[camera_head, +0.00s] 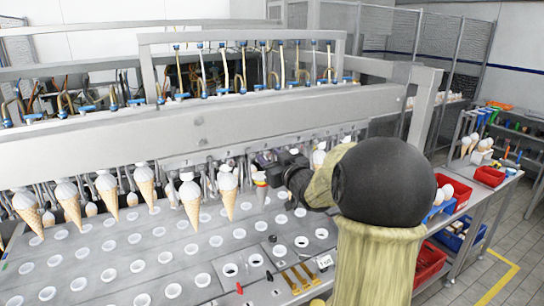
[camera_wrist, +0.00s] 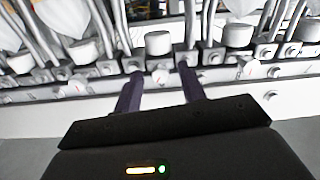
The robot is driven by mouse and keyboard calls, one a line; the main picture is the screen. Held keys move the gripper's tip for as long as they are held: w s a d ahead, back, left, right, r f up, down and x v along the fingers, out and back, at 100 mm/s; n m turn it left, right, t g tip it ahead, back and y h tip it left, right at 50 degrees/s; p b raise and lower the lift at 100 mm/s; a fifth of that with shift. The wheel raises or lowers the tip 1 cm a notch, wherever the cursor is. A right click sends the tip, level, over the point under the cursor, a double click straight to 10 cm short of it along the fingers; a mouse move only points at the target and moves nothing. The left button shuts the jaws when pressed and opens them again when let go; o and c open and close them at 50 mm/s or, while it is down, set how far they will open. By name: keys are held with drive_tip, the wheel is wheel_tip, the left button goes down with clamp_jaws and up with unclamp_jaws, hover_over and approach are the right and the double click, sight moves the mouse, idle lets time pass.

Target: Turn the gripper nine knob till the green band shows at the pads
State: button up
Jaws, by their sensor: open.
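My gripper (camera_head: 266,164) reaches in under the front beam at the row of cone grippers, right of the hanging cones. In the wrist view my gripper (camera_wrist: 162,74) is open, its two dark fingers pointing at the machine rail. A small pale round knob (camera_wrist: 160,76) shows between the fingertips, below a white cylinder (camera_wrist: 158,43). Fingers and knob look apart, but contact is hard to judge. Similar knobs with reddish marks sit along the rail to both sides. I cannot read which one is number nine. No green band is discernible, and the pads are not clear.
Several ice cream cones (camera_head: 227,195) hang left of my gripper. The grey tray plate (camera_head: 110,240) with white-ringed holes lies below. The long front beam (camera_head: 200,127) runs above my wrist. Red bins (camera_head: 490,176) stand on the right.

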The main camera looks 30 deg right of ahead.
clamp_jaws()
drive_tip(key=shift+f+b, duration=0.15)
drive_tip(key=shift+b, duration=0.3)
drive_tip(key=shift+f+n+b, duration=0.1)
drive_tip(key=shift+n+b, duration=0.7)
drive_tip(key=shift+b, duration=0.15)
drive_tip(key=shift+n+b, duration=0.6)
drive_tip(key=shift+b, duration=0.2)
drive_tip(key=shift+r+n, duration=0.3)
drive_tip(key=shift+n, duration=0.1)
